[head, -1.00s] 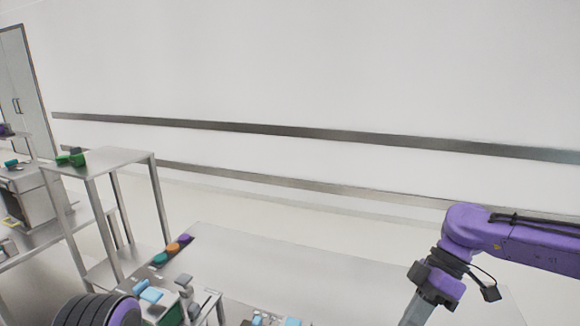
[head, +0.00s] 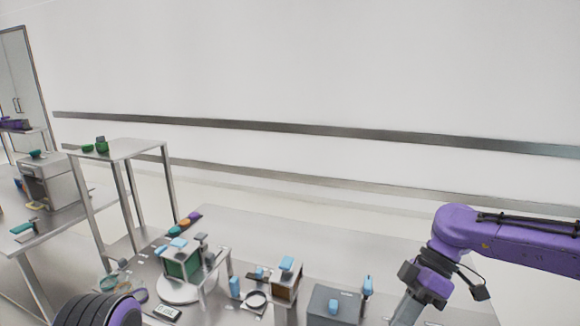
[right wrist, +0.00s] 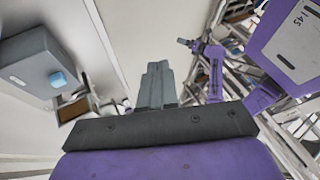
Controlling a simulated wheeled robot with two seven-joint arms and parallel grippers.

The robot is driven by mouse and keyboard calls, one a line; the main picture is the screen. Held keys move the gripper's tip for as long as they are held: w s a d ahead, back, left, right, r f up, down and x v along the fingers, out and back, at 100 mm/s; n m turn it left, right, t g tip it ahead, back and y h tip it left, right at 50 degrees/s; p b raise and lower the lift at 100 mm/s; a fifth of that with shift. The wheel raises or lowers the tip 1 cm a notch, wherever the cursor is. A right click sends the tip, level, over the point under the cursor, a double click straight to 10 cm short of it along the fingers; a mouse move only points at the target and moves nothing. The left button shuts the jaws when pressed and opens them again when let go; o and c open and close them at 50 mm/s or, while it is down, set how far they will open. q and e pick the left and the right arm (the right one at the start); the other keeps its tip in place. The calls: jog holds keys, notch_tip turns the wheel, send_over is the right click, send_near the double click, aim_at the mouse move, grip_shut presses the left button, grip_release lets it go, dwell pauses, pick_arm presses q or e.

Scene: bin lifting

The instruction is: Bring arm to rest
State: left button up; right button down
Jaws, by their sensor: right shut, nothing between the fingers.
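My right arm comes in from the right in the head view, and my right gripper (head: 403,312) points down, partly cut off at the bottom edge. In the right wrist view my right gripper (right wrist: 157,75) has its grey fingers together, with nothing between them. A purple and black part of my left arm (head: 98,312) shows at the lower left of the head view. In the right wrist view a small purple arm part (right wrist: 213,68) shows far off; its dark end is too small to read.
A steel table (head: 300,236) holds a green-sided device (head: 182,264), a brown-sided device (head: 287,282) and a grey box with a blue knob (head: 322,305); the grey box also shows in the right wrist view (right wrist: 30,62). A tall steel shelf (head: 122,150) stands left.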

jog(key=s+a+f+m+t+b, duration=0.15)
jog(key=f+m, duration=0.25)
jog(key=f, duration=0.7)
jog(key=s+a+f+m+b, duration=0.2)
jog(key=a+f+m+b, duration=0.15)
jog(key=f, duration=0.75)
jog(key=s+a+f+m+t+b, duration=0.15)
jog(key=f+m, duration=0.35)
jog(key=f, duration=0.6)
jog(key=s+d+f+m+t+h+b, duration=0.1)
jog(key=s+d+f+m+h+b, duration=0.25)
jog(key=s+f, duration=0.35)
jog(key=s+d+f+m+t+h+b, duration=0.1)
jog(key=s+d+f+m+h+b, duration=0.2)
jog(key=f, duration=0.5)
jog(key=s+d+f+m+t+h+b, duration=0.1)
jog(key=s+d+f+m+t+h, duration=0.1)
jog(key=s+d, duration=0.6)
jog(key=shift+s+d+m+h, duration=0.2)
jog(key=shift+d+m+h, duration=0.4)
jog(key=shift+d, duration=0.25)
